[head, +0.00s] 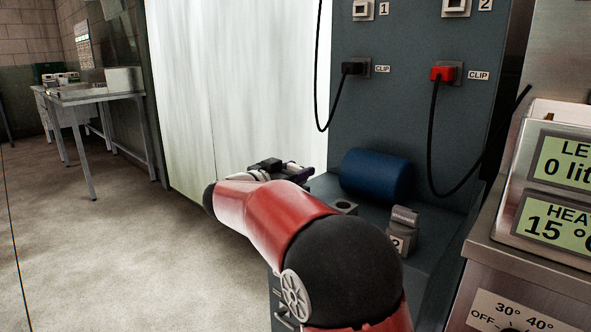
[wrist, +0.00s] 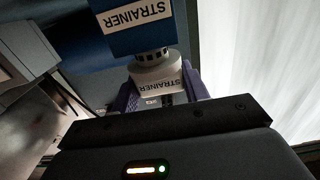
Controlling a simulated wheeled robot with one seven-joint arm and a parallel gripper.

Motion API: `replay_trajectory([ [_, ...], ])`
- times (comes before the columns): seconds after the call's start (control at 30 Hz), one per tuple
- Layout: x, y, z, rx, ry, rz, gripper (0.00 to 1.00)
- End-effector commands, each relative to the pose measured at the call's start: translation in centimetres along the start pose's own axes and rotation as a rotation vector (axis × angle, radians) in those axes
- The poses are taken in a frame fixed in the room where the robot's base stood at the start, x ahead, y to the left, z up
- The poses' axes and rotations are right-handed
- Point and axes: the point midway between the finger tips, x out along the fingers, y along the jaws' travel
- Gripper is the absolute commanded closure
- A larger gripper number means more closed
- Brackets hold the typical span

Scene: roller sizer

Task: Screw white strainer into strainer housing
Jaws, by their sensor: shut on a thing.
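The white strainer (wrist: 160,78), with a STRAINER label, is between the purple fingers of my gripper (wrist: 160,90) in the wrist view. My gripper is shut on it. A dark slotted part shows at its far end, right by the blue strainer housing (wrist: 100,38), which also has a STRAINER label. I cannot tell whether the slotted end touches the housing or has entered it. My red arm hides part of this area, and the strainer is not clear there.
A grey block with a number label (head: 402,232) and a dark round socket (head: 344,207) are on the grey bench below the cylinder. Black cables hang from a black plug (head: 353,68) and a red plug (head: 441,73). A display panel (head: 560,180) stands at right.

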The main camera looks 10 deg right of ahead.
Motion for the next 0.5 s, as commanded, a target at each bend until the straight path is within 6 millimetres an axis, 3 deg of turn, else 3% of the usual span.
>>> replay_trajectory([
  [0.5,0.0,0.0,1.4,0.000,0.000,0.000,0.78],
])
